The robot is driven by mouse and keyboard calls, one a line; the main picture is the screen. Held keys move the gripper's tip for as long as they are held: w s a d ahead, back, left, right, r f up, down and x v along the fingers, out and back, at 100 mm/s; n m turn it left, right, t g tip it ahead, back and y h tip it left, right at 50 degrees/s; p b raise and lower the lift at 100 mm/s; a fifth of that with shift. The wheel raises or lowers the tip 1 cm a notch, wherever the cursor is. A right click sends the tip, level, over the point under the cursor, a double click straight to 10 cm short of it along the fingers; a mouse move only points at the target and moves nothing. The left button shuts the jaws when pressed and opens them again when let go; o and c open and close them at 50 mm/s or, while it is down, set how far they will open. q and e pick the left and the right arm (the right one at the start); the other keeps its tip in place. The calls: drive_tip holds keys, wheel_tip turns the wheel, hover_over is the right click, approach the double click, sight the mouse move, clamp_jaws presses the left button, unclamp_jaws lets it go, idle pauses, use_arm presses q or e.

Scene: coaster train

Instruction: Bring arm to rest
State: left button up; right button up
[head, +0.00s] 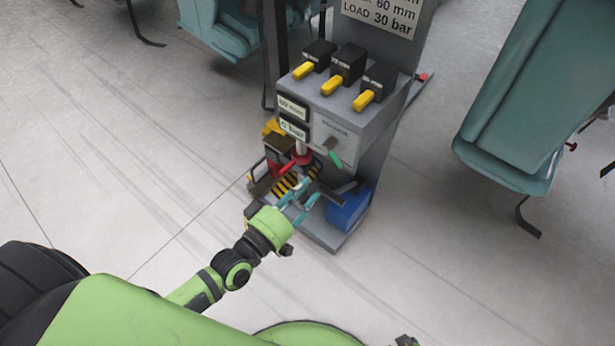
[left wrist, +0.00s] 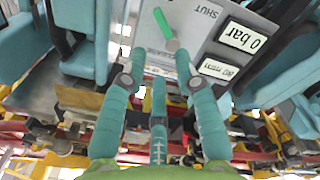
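My left arm reaches in from the lower left of the head view. Its green wrist ends in a teal left gripper (head: 309,191), in front of the lower part of a grey machine (head: 339,125). In the left wrist view the teal fingers (left wrist: 158,68) stand apart with nothing held between them. A green-handled lever (head: 335,158) is on the machine's front panel, above the gripper in the head view. In the left wrist view the lever (left wrist: 164,28) shows beyond the fingertips, apart from them. My right gripper is not in view.
Three yellow-handled levers (head: 333,85) top the machine. A red part (head: 301,154) and a blue box (head: 348,207) are low on it. A display (left wrist: 242,37) reads 0 bar. Teal seats (head: 530,95) stand right and at the back. The pale floor at left is clear.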

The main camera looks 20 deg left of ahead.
use_arm(q)
drive_tip(key=s+a+f+m+g+y, duration=0.1)
drive_tip(key=s+f+m+g, duration=0.15)
drive_tip(key=f, duration=0.65)
drive_tip(key=s+a+f+m+g+y, duration=0.1)
drive_tip(key=f+g, duration=0.2)
drive_tip(key=f, duration=0.5)
drive_tip(key=s+a+f+m+g+y, duration=0.35)
drive_tip(key=s+f+g, duration=0.45)
drive_tip(key=s+f, duration=0.75)
drive_tip(key=s+a+r+g+p, duration=0.1)
drive_tip(key=s+r+p, duration=0.3)
drive_tip(key=s+p, duration=0.4)
drive_tip(key=s+a+r+g+p, duration=0.1)
drive_tip(key=s+r+p, duration=0.3)
drive_tip(key=s+p, duration=0.4)
drive_tip(key=p, duration=0.2)
drive_tip(key=shift+s+a+r+m+y+p, duration=0.2)
drive_tip(key=shift+s+r+m+y+p, duration=0.1)
drive_tip(key=shift+s+r+y, duration=0.1)
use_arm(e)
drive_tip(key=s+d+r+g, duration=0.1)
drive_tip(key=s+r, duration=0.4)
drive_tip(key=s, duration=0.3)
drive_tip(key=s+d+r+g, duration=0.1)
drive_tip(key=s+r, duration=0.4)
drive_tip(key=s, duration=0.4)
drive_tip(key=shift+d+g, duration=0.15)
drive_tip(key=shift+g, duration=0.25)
